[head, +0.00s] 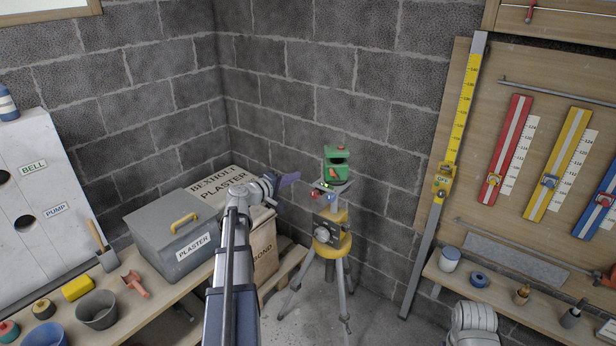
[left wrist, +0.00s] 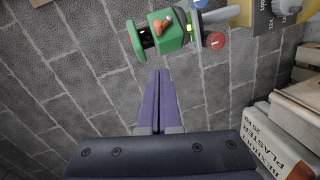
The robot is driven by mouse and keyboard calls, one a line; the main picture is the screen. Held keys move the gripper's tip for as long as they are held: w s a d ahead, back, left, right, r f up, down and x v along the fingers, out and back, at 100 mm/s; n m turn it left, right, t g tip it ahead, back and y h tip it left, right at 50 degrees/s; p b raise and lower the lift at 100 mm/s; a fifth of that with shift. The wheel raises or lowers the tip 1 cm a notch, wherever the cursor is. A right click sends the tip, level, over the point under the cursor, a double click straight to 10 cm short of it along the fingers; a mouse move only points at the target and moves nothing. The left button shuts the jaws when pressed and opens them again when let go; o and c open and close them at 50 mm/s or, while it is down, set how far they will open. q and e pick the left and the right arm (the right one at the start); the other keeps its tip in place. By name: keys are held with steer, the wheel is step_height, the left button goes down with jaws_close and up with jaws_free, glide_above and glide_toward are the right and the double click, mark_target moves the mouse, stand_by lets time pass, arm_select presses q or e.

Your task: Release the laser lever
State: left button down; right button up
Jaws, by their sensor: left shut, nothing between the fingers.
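The green laser (head: 337,168) sits on top of a yellow-and-grey tripod (head: 332,245) near the brick wall, with a small red-orange lever (head: 333,173) on its face. In the left wrist view, the laser (left wrist: 172,38) appears tilted at the top centre, with its lever (left wrist: 158,24) on the body. My left gripper (head: 296,178) is to the left of the laser, apart from it. In the left wrist view, its purple fingers (left wrist: 159,74) are together and empty, just below the laser. My right gripper does not show.
A grey plaster box (head: 170,245) and plaster sacks (head: 222,186) stand to the left of the tripod. A tall yellow level staff (head: 455,150) leans at the right, beside a board (head: 545,95) with coloured rails. A tool shelf (head: 500,295) runs along the lower right.

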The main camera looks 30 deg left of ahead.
arm_select(q)
steer(key=b, duration=0.2)
glide_toward(329, 170)
steer(key=w+a, duration=0.2)
steer(key=w, duration=0.1)
steer(key=shift+w+d+f, duration=0.15)
steer(key=shift+w+d, duration=0.25)
steer(key=shift+d, duration=0.05)
steer(key=shift+w+d+f, duration=0.2)
steer(key=shift+w+d, duration=0.2)
steer(key=shift+d, duration=0.1)
steer(key=shift+w+d+f, duration=0.1)
steer(key=shift+w+d, duration=0.25)
steer(key=shift+d, duration=0.1)
